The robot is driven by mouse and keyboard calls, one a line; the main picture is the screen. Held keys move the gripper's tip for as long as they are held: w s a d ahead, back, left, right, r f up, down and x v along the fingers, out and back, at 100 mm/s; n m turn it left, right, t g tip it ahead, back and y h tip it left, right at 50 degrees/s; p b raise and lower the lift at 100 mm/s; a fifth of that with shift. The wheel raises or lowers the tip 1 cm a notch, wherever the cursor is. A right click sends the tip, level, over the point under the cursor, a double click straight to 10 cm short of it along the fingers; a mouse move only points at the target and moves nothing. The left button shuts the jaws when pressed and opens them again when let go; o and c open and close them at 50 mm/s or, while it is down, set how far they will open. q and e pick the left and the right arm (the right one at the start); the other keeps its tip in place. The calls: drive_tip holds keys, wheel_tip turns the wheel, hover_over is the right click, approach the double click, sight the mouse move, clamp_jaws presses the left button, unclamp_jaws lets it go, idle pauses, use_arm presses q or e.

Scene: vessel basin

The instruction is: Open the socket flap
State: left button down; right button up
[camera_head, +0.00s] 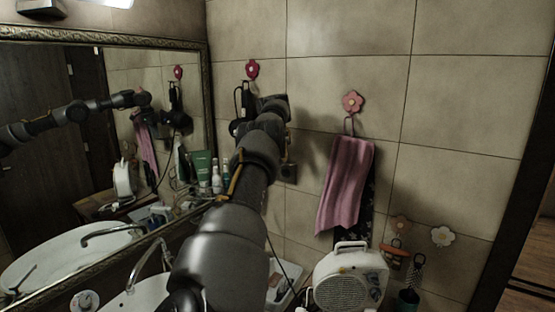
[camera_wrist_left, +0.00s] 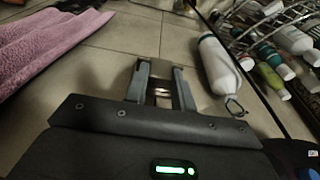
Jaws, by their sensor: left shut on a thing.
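The socket (camera_head: 289,171) is a small dark square on the tiled wall, partly hidden behind my left arm in the head view. In the left wrist view, a brownish metallic piece, which looks like the socket flap (camera_wrist_left: 162,74), lies between the fingers of my left gripper (camera_wrist_left: 159,92). The gripper is shut on it, close to the wall. How far the flap is tilted from the socket cannot be told. In the head view my left arm reaches up to the wall and hides its own gripper. My right gripper is in neither view.
A pink towel (camera_head: 346,185) hangs from a flower hook right of the arm; a white heater (camera_head: 350,277) stands below. A framed mirror (camera_head: 60,165) and basin tap (camera_head: 150,265) are at left.

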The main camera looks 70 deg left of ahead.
use_arm(q)
drive_tip(key=shift+s+f, duration=0.1)
drive_tip(key=shift+f, duration=0.15)
drive_tip(key=c, duration=1.2)
unclamp_jaws()
drive_tip(key=shift+o, duration=0.2)
drive_tip(key=shift+r, duration=0.1)
drive_tip(key=shift+r, duration=0.3)
drive_tip(key=v, duration=0.6)
drive_tip(key=shift+r, duration=0.4)
drive_tip(key=shift+s, duration=0.1)
